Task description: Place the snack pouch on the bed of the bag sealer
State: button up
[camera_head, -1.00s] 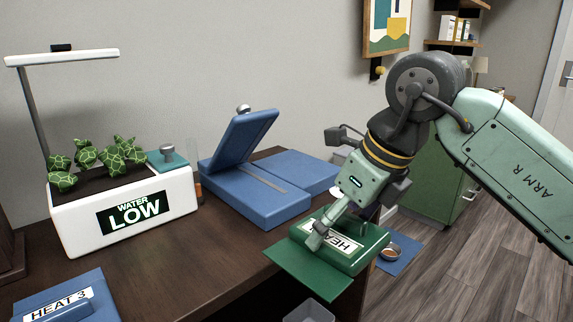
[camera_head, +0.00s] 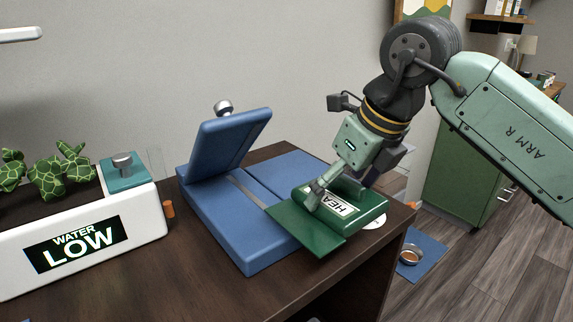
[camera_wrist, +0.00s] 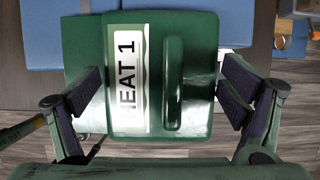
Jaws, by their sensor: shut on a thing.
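The snack pouch is a green packet (camera_head: 360,212) with a white label and a flat flap on one side. It also shows in the wrist view (camera_wrist: 190,110), where the label reads "HEAT 1". My gripper (camera_wrist: 162,92) is shut on it, with one finger at each side. The bag sealer is blue (camera_head: 215,220), with its lid (camera_head: 228,148) raised and a grey strip across its bed. The pouch is at the bed's right front, its flap overlapping the bed's edge in the head view. I cannot tell whether they touch. The far finger is hidden in the head view.
The dark tabletop (camera_head: 200,275) is clear in front. A bowl (camera_head: 410,254) on a blue mat lies on the floor at right.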

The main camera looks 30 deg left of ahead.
jog(key=p, duration=0.2)
send_near(283, 178)
jog(key=f, duration=0.3)
jog(key=shift+d+f, duration=0.25)
jog(key=shift+f, duration=0.05)
jog(key=shift+w+a+r, duration=0.1)
jog(key=shift+w+a, duration=0.05)
jog(key=shift+a, duration=0.4)
jog(key=shift+w+a, duration=0.15)
jog(key=shift+a, duration=0.4)
jog(key=shift+x, duration=0.95)
jog(key=o, duration=0.9)
jog(key=shift+o, duration=0.2)
